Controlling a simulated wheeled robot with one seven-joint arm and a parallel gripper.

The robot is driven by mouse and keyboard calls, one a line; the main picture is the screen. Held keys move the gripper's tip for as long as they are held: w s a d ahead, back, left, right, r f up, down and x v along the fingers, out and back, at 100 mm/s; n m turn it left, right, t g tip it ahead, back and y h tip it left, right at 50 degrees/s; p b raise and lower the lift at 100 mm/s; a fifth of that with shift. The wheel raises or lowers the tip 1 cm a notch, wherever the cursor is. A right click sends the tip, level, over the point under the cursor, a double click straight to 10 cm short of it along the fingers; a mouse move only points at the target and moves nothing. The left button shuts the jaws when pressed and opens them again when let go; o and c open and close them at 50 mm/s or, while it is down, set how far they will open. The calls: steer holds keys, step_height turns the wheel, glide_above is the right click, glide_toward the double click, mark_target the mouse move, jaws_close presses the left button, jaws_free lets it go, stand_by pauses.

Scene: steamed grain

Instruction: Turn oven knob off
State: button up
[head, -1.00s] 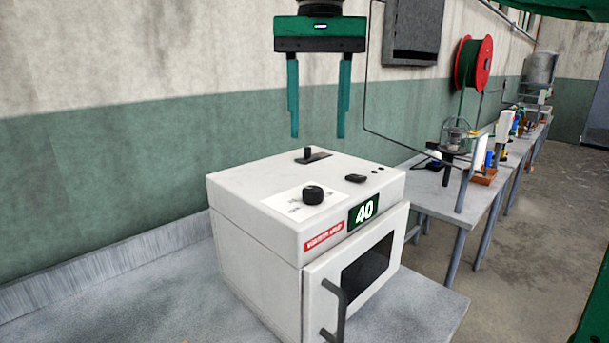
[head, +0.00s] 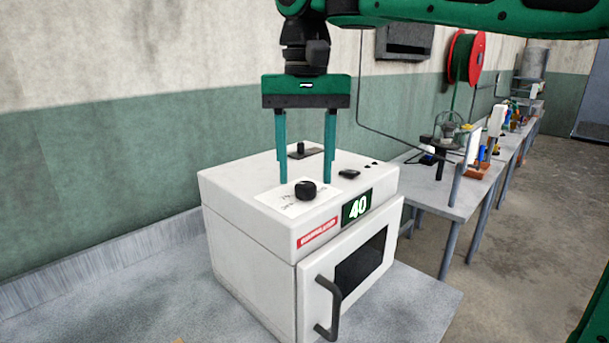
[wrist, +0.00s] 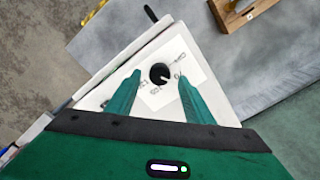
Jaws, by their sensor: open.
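The white oven (head: 245,239) stands on a grey table, its display (head: 357,206) reading 40. The round black knob (head: 306,190) sits on a white label on the oven's top, near the front. In the wrist view the knob (wrist: 159,74) shows a light mark at its lower edge and lies just beyond the fingertips, roughly centred between them. My gripper (head: 306,180) is open and empty, pointing down with its two green fingers above or just behind the knob. I cannot tell the exact gap, but the fingers do not grip the knob.
A black lever switch (head: 302,150) stands behind the knob on the oven's top, and a small black button (head: 349,174) lies to its right. The oven door (head: 345,285) with its dark handle (head: 330,303) appears shut.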

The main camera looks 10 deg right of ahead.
steer(key=shift+f, duration=0.85)
steer(key=shift+c, duration=0.6)
steer(key=c, duration=0.9)
